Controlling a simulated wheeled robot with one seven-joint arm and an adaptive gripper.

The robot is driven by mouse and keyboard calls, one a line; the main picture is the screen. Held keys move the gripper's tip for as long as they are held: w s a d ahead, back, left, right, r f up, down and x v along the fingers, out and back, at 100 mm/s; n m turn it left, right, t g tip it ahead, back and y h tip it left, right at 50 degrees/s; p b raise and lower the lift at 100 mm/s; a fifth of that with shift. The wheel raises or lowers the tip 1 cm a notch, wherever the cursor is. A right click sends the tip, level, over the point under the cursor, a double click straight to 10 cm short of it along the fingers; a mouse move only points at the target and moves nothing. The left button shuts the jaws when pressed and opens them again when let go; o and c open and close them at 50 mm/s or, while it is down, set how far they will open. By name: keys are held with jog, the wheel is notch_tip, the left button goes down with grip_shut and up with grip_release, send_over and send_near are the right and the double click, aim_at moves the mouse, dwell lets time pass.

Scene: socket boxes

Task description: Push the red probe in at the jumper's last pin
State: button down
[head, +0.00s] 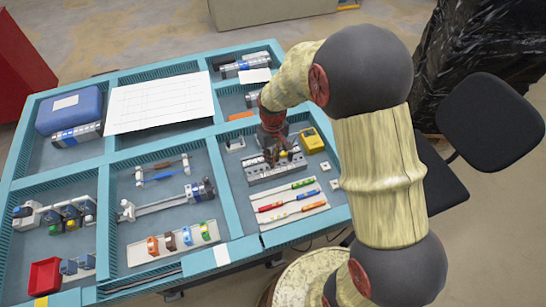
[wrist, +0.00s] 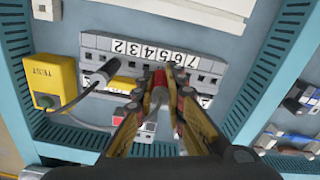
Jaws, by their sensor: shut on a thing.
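The grey terminal strip (wrist: 205,62) with a white number label lies across the middle of the wrist view; it also shows in the head view (head: 277,172). The yellow jumper (wrist: 123,84) sits on the strip, left of my fingertips. A black probe (wrist: 102,76) with a dark lead stands at the jumper's left part. My gripper (wrist: 161,80) is shut on the red probe, which is mostly hidden between the fingers; its grey body (wrist: 159,97) shows. The fingertips are over the strip by the jumper's right side. Tip contact is hidden. In the head view my gripper (head: 273,148) is above the strip.
A yellow tester (wrist: 52,82) marked TEST stands left of the strip in the wrist view, with leads running from it. Screwdrivers (head: 287,195) lie on a white holder in front of the strip in the head view. Blue tray walls (wrist: 275,75) border this compartment.

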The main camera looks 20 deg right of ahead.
jog(key=shift+f, duration=0.45)
jog(key=c, duration=1.8)
grip_release()
jog(key=o, duration=0.3)
jog(key=shift+o, duration=0.6)
jog(key=shift+r, duration=0.1)
notch_tip(320, 180, up, 7)
jog(key=p, duration=0.5)
jog(key=shift+r, duration=0.2)
